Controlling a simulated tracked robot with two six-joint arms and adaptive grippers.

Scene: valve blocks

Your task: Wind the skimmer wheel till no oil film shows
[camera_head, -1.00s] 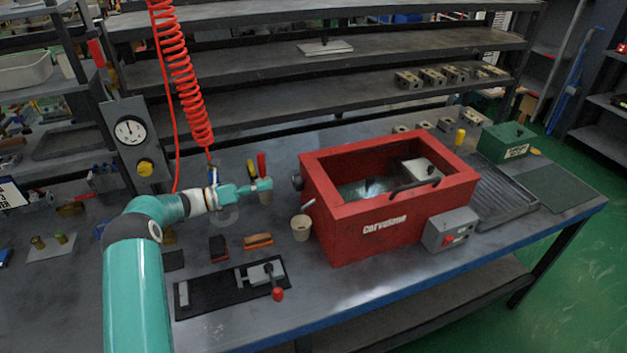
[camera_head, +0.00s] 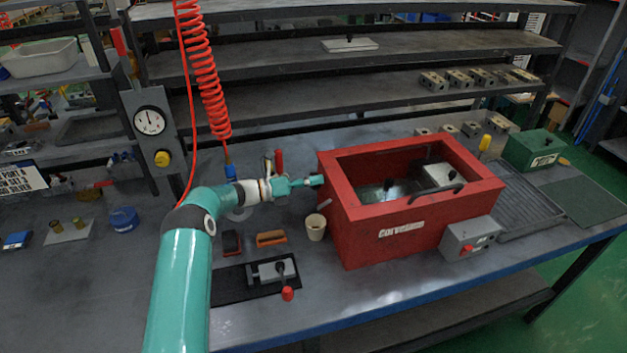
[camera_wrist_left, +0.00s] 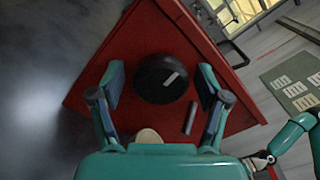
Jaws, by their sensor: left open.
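The red tank (camera_head: 405,232) stands on the bench, open at the top. Its inside shows a dark, partly shiny floor or liquid (camera_head: 378,191); I cannot tell whether an oil film lies there. In the left wrist view a round black wheel (camera_wrist_left: 152,90) with a pale mark sits on the tank's red end wall (camera_wrist_left: 148,40). In the head view my gripper covers the wheel. My left gripper (camera_head: 318,181) is at the tank's left end. In the wrist view its open fingers (camera_wrist_left: 160,88) stand either side of the wheel, with gaps; contact is not visible.
A beige cup (camera_head: 316,228) stands just below the gripper, by the tank. A black plate with a red-knobbed lever (camera_head: 270,272) lies in front. A red coiled hose (camera_head: 205,80) hangs behind my arm.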

